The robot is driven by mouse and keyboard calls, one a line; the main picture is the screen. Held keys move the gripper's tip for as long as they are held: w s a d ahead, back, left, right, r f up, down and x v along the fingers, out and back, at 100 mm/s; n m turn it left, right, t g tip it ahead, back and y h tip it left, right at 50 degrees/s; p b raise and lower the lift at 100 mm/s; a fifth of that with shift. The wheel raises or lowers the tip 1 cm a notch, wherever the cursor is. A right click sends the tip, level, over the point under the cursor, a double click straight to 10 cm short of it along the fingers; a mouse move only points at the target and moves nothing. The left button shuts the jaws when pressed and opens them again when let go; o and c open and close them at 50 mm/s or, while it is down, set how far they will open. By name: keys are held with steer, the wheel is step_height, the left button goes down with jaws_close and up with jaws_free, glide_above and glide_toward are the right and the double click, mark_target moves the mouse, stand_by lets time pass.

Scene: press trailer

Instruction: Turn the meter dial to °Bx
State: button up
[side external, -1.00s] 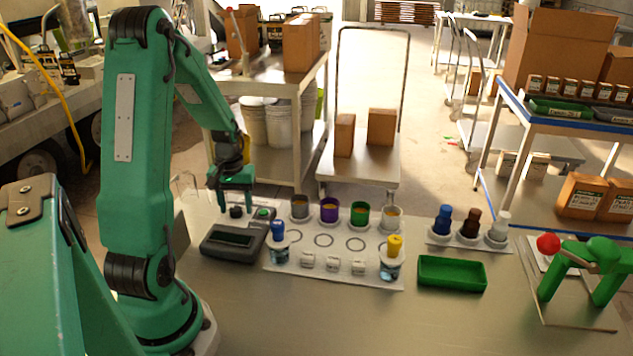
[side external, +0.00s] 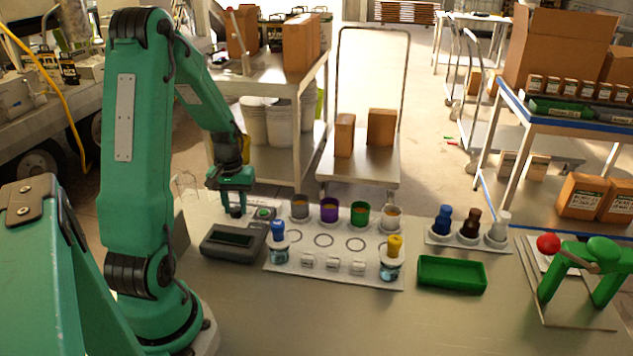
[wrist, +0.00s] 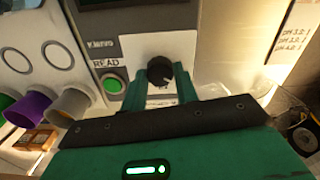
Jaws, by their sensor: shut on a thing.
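The grey meter (side external: 232,242) with a dark display lies on the bench left of the white tray mat. Its black round dial (wrist: 160,70) sits on a white panel in the wrist view, with a small pale pointer mark toward its lower right. My gripper (wrist: 158,88) points down over the dial, its green fingers on either side, shut on it. In the side view my gripper (side external: 235,207) hides most of the dial. The lettering around the dial is too small or covered to read. A green button (wrist: 112,85) marked READ is beside the dial.
Right of the meter, the white mat (side external: 340,270) holds colored cups and two capped vials. A green tray (side external: 452,273), a rack of bottles (side external: 468,240) and a green press with a red knob (side external: 548,243) stand farther right. The front bench is clear.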

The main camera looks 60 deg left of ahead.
mark_target(236, 210)
steer(key=shift+w+d, duration=0.1)
steer(key=shift+w, duration=0.05)
steer(key=m, duration=0.5)
steer(key=shift+m, duration=0.3)
steer(key=m, duration=0.5)
steer(key=shift+m, duration=0.4)
steer(key=shift+d, duration=0.1)
steer(key=o, duration=1)
steer(key=shift+c, duration=0.2)
steer(key=shift+r, duration=0.1)
steer(key=shift+s+r, duration=0.15)
steer(key=shift+r, duration=1.75)
steer(key=shift+s+r, duration=0.1)
steer(key=shift+r, duration=1.8)
steer(key=shift+d, duration=0.1)
